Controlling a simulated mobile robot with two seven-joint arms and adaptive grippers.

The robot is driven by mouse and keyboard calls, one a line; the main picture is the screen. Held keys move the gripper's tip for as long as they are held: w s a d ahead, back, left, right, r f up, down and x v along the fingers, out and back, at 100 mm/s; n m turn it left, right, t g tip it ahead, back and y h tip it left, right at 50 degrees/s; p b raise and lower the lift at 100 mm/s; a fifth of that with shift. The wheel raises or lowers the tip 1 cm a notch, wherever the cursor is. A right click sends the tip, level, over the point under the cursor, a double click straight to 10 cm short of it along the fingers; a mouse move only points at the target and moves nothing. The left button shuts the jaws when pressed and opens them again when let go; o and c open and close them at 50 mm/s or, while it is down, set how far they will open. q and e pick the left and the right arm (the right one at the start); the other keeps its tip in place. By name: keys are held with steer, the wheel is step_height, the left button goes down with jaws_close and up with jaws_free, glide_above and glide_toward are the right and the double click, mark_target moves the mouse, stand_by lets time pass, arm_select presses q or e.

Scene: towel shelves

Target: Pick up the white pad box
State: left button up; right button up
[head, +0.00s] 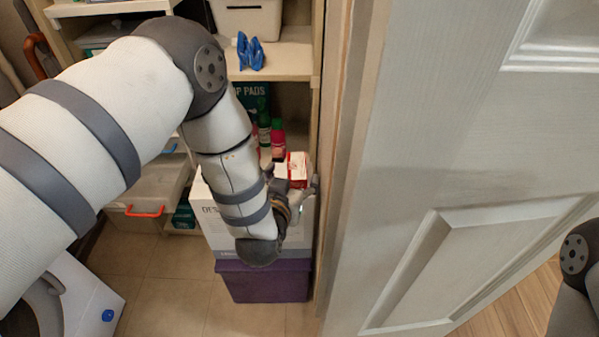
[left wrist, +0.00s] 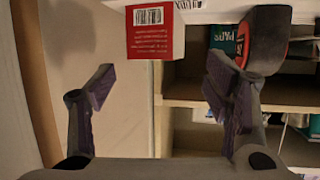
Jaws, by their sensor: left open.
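A small white and red box (head: 298,168) stands on top of a large white box (head: 215,226) with dark lettering. I cannot tell which of these is the pad box. In the left wrist view the small box shows a red face (left wrist: 155,42) with a white barcode label, at the top between the fingers but beyond them. My left gripper (head: 296,189) is open and empty, just in front of the small box, partly hidden by its own wrist; its two spread fingers show in the left wrist view (left wrist: 159,82). My right gripper is out of view.
The large box rests on a purple bin (head: 265,281). A red-capped bottle (head: 277,138) and a green box lettered "PADS" (head: 252,93) stand behind. A white door (head: 450,170) closely bounds the right side.

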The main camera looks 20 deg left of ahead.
mark_target(297, 166)
arm_select(q)
steer(key=x, duration=0.5)
steer(key=shift+b, duration=0.4)
steer(key=shift+r, duration=0.1)
steer(key=c, duration=1.5)
steer(key=shift+o, duration=0.2)
